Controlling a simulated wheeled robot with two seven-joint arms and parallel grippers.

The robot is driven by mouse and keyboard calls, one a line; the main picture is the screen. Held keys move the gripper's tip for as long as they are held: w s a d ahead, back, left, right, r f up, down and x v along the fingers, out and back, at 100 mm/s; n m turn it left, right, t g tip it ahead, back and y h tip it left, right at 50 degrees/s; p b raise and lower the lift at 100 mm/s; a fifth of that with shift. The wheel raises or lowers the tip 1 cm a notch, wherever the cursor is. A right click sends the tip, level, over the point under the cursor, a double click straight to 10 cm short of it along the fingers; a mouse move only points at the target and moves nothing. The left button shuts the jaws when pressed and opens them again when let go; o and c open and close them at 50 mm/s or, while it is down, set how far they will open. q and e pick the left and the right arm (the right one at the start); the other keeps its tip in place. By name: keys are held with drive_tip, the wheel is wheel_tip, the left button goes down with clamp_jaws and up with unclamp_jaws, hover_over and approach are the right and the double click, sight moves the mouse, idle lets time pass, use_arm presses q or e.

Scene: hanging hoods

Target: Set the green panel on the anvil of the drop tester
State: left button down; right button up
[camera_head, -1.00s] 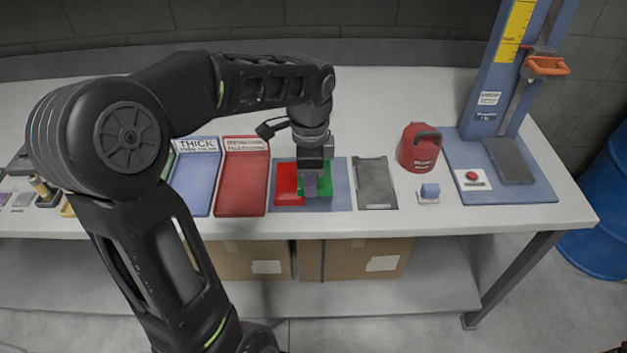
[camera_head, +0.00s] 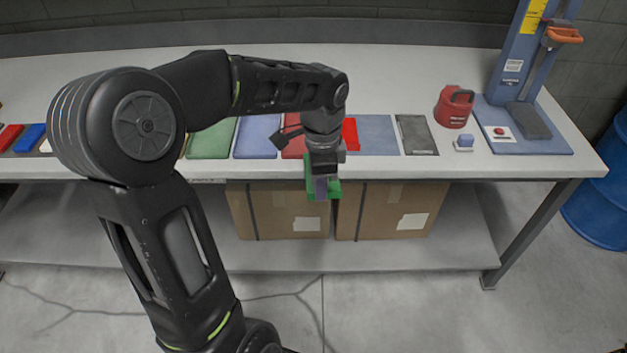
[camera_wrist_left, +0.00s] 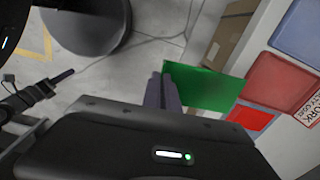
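The green panel (camera_head: 333,190) is held in my left gripper (camera_head: 321,188), just in front of the bench's front edge. In the left wrist view the panel (camera_wrist_left: 208,88) sticks out from the shut fingers (camera_wrist_left: 163,95), clear of any surface. The drop tester (camera_head: 525,75) stands at the right end of the bench, a blue column on a blue base. Its dark anvil plate (camera_head: 529,121) lies on that base and is bare. My right gripper is not in view.
A red panel (camera_head: 350,134) lies on a blue mat (camera_head: 378,136). A grey tray (camera_head: 416,135), a red canister (camera_head: 454,107), a small blue block (camera_head: 464,141) and a red button (camera_head: 499,131) sit between mat and anvil.

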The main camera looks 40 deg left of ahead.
use_arm(q)
drive_tip(key=w+d+f+n, duration=0.3)
drive_tip(key=d+f, duration=0.3)
drive_tip(key=f, duration=0.3)
drive_tip(key=w+d+f+n, duration=0.4)
drive_tip(key=d+f+n, duration=0.2)
drive_tip(key=f, duration=0.3)
drive_tip(key=shift+f+n, duration=0.3)
drive_tip(key=shift+f, duration=0.1)
drive_tip(key=shift+d, duration=0.1)
